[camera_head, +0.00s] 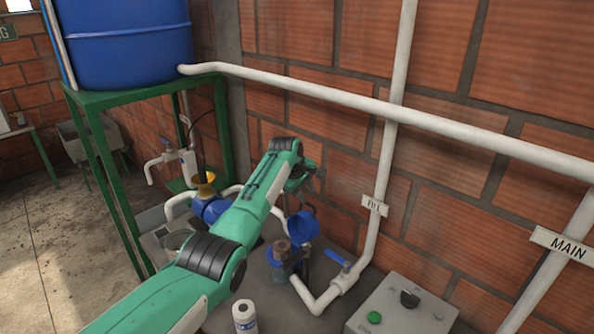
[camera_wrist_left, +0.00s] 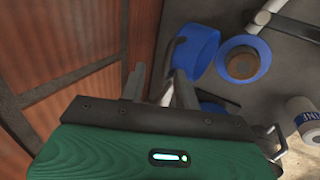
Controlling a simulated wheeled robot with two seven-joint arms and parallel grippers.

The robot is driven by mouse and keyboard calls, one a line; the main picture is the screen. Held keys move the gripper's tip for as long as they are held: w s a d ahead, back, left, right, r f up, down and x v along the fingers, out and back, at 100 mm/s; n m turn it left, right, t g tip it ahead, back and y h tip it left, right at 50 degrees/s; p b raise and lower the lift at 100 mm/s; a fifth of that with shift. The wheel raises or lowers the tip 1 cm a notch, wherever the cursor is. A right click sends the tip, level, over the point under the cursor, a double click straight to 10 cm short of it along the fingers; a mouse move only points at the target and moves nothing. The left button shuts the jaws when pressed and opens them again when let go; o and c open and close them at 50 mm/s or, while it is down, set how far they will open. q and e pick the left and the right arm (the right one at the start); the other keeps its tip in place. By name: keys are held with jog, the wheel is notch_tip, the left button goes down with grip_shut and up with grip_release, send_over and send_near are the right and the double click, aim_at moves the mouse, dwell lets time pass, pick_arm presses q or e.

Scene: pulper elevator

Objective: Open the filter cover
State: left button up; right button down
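The blue filter cover (camera_head: 302,224) stands tilted up beside the filter housing (camera_head: 283,256), whose top is uncovered and shows a brown round inside. My right gripper is not in view.
A white pipe with a blue valve handle (camera_head: 337,257) is right of the filter. A grey control box (camera_head: 400,308) stands at front right. A white labelled bottle (camera_head: 244,316) stands in front. The brick wall (camera_head: 345,170) is close behind.

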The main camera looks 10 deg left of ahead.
pick_arm(q)
jog(key=b+v, duration=0.2)
jog(key=v, duration=0.7)
jog(key=shift+r, duration=0.3)
jog(key=shift+s+a, duration=0.1)
jog(key=shift+s, duration=0.1)
